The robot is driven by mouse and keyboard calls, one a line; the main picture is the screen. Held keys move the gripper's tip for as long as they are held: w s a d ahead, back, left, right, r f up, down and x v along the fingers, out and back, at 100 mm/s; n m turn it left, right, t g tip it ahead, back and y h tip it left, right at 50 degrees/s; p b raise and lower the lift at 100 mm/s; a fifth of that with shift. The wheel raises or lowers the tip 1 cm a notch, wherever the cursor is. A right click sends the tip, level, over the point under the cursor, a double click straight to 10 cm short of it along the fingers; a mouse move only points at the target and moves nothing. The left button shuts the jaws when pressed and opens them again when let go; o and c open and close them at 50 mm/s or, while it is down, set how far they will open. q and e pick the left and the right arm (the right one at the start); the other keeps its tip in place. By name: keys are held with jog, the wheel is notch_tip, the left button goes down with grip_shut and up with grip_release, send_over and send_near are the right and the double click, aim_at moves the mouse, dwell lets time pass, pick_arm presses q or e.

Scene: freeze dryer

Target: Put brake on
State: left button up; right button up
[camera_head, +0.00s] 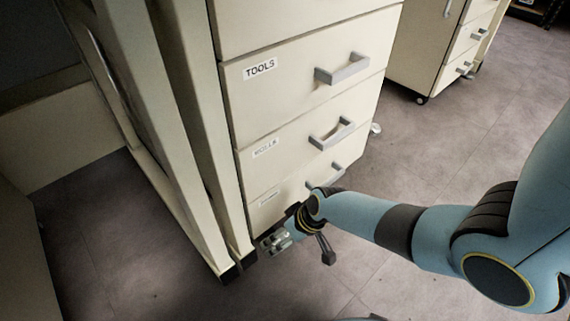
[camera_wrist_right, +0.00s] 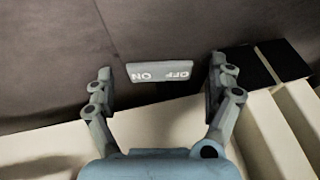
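The brake is a grey pedal (camera_wrist_right: 160,74) marked ON and OFF, the lettering upside down in the right wrist view. My right gripper (camera_wrist_right: 159,82) is open, one finger on each side of the pedal with gaps to both. Nothing is held. In the head view my right gripper (camera_head: 272,241) is low at the foot of the cream drawer cabinet (camera_head: 292,103), below its bottom drawer. The pedal cannot be made out there. My left gripper is out of view.
Cream upright posts (camera_head: 186,130) with dark feet stand left of the cabinet, close to my right gripper. A caster (camera_head: 375,129) shows at the cabinet's far corner. Another drawer cabinet (camera_head: 432,45) stands behind. The grey tiled floor (camera_head: 440,130) between them is clear.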

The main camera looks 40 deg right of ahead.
jog(key=shift+r, duration=0.1)
jog(key=v, duration=1.1)
jog(key=shift+s+r, duration=0.2)
jog(key=shift+r, duration=0.15)
jog(key=shift+d, duration=0.1)
